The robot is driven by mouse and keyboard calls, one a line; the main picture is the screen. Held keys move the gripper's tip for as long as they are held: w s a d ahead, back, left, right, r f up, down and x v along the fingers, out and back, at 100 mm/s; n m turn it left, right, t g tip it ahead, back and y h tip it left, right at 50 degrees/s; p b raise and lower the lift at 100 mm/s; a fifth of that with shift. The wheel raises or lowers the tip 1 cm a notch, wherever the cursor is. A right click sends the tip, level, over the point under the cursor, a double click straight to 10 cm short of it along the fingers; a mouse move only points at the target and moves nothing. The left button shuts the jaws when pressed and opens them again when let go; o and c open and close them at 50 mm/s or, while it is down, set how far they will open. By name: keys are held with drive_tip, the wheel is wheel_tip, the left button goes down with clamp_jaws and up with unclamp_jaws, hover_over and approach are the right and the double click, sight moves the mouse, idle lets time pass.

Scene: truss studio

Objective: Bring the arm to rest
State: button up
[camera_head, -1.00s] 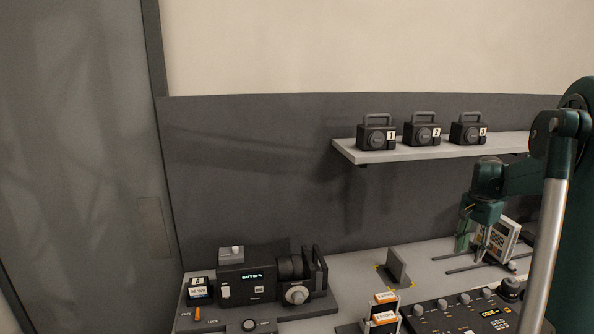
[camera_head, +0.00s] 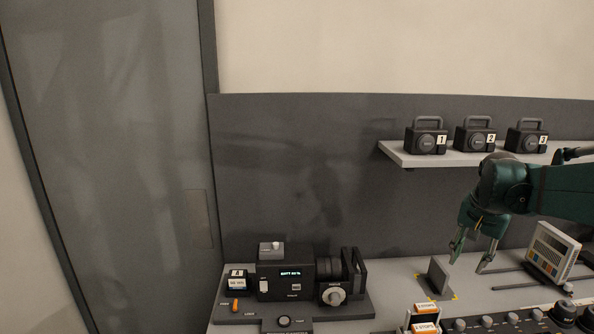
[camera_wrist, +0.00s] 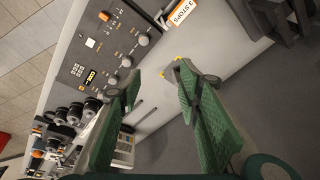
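My arm reaches in from the right in the head view, dark green and bent at a large rounded joint. My gripper (camera_head: 471,257) hangs from it with its fingers pointing down, above the desk near the small grey upright plate (camera_head: 439,278). The two fingers are spread apart with nothing between them. In the wrist view my gripper (camera_wrist: 157,88) also shows two green padded fingers apart, with bare desk and the grey panel between them.
A black camera rig (camera_head: 297,276) stands on the desk at left. A shelf (camera_head: 400,157) holds black boxes numbered 1, 2 and 3. A white keypad device (camera_head: 552,252) leans at right. Orange-labelled cartridges (camera_head: 425,318) and a control panel (camera_wrist: 105,40) are at the front.

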drive_tip(key=s+a+n+t, duration=0.1)
drive_tip(key=s+a+n, duration=0.1)
drive_tip(key=s+a, duration=0.45)
drive_tip(key=s+a+n+t, duration=0.1)
drive_tip(key=s+a+n, duration=0.2)
drive_tip(key=a, duration=0.7)
drive_tip(key=s+a+f+n+t+y, duration=0.1)
drive_tip(key=s+a+f+n, duration=0.4)
drive_tip(key=s+a, duration=0.7)
drive_tip(key=shift+s+a+f+t, duration=0.15)
drive_tip(key=shift+a+f+t, duration=0.4)
drive_tip(key=shift+t, duration=0.25)
drive_tip(key=shift+r, duration=0.1)
